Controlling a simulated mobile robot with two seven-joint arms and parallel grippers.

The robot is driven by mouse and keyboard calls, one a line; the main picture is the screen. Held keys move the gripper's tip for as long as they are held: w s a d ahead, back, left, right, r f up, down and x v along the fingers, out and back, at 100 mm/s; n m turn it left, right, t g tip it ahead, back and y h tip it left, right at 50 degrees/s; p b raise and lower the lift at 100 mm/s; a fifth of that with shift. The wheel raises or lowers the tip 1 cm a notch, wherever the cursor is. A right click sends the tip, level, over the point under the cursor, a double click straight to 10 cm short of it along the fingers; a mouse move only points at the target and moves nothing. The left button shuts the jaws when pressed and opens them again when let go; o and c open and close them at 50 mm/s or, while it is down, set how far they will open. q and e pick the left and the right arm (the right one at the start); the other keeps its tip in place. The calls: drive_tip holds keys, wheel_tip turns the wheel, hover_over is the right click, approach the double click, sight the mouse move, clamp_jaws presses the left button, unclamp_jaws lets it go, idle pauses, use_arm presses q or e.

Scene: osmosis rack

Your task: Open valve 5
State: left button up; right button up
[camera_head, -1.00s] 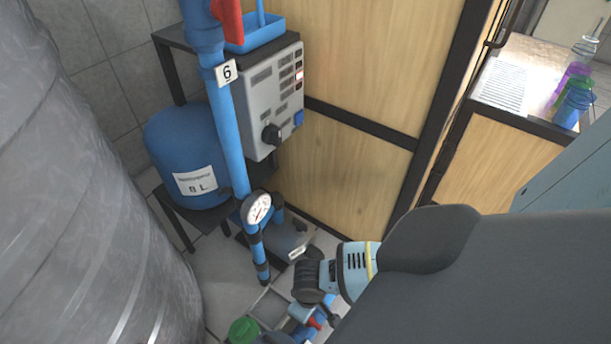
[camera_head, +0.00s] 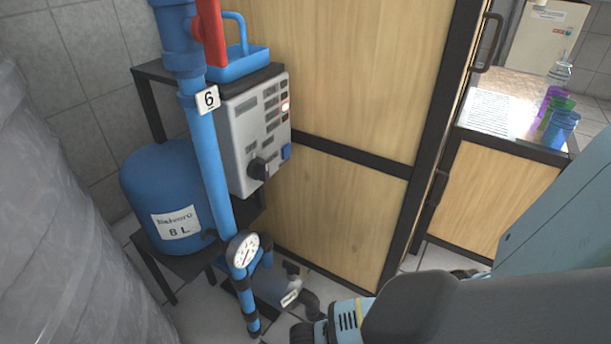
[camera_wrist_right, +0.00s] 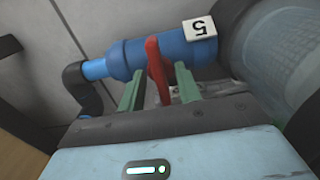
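In the right wrist view, a blue pipe valve (camera_wrist_right: 165,58) with a red handle (camera_wrist_right: 158,70) lies across the picture. A white tag (camera_wrist_right: 200,28) with an upside-down 5 sits at its right end. The two green fingers of my right gripper (camera_wrist_right: 159,92) stand apart, one on each side of the red handle, with visible gaps. Whether the handle is fully between the fingertips in depth is hard to tell. In the head view my right arm reaches in at the lower right, its gripper out of frame. My left gripper is not in view.
In the head view, a pipe tagged 6 (camera_head: 208,98) has another red handle (camera_head: 211,35). A grey control box (camera_head: 255,130), a blue tank (camera_head: 165,185) and a pressure gauge (camera_head: 242,249) stand nearby. A large grey vessel (camera_head: 60,230) fills the left; a wooden door (camera_head: 340,80) stands behind.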

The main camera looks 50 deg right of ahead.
drive_tip(key=c, duration=0.7)
clamp_jaws()
